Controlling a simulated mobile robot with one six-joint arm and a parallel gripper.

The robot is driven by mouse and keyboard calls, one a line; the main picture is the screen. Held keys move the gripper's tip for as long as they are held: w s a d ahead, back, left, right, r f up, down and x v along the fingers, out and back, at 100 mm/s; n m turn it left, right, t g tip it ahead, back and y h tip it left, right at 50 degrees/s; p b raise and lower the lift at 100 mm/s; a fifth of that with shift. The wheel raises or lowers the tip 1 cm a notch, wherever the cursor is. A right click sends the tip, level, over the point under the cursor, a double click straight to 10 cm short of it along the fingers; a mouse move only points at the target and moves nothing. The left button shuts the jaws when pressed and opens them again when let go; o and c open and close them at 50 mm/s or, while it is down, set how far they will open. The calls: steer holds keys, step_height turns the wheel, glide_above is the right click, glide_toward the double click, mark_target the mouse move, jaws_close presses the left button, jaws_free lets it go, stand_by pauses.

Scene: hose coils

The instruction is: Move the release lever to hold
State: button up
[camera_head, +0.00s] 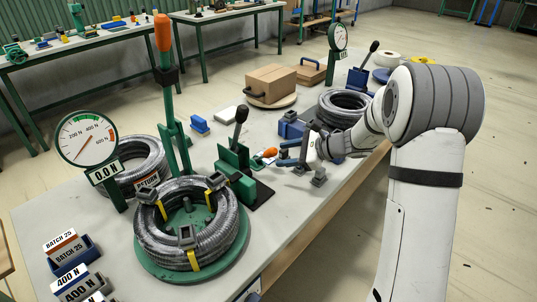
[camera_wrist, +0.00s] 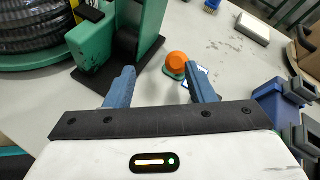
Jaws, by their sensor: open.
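My gripper (camera_head: 284,154) is open and empty, low over the table's right part. In the wrist view its two blue fingers (camera_wrist: 160,72) point toward a small orange knob (camera_wrist: 177,64) on a green base, with a white label beside it. The knob lies a little beyond the fingertips, apart from them. In the head view this orange knob (camera_head: 270,152) shows just left of the fingers. A black-gripped lever (camera_head: 240,120) stands upright on a green block left of it. A tall orange-handled lever (camera_head: 164,50) rises behind the front hose coil. No lettering tells which is the release lever.
A grey hose coil (camera_head: 190,252) lies on a green turntable, near a gauge (camera_head: 87,138) reading 0.0 N. The green block (camera_wrist: 125,35) stands close left of my fingers. Blue blocks (camera_wrist: 275,95) stand to the right. A cardboard box (camera_head: 271,83) is farther back.

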mark_target(264, 154)
steer(key=shift+m+t, duration=0.4)
steer(key=shift+m, duration=0.3)
steer(key=w+a+f, duration=0.1)
steer(key=a, duration=0.1)
steer(key=w+a+f, duration=0.1)
steer(key=w+a, duration=0.1)
steer(key=w+a+f, duration=0.1)
steer(key=a+f, duration=0.1)
steer(key=shift+w+a, duration=0.35)
steer(key=shift+f, duration=0.1)
jaws_close()
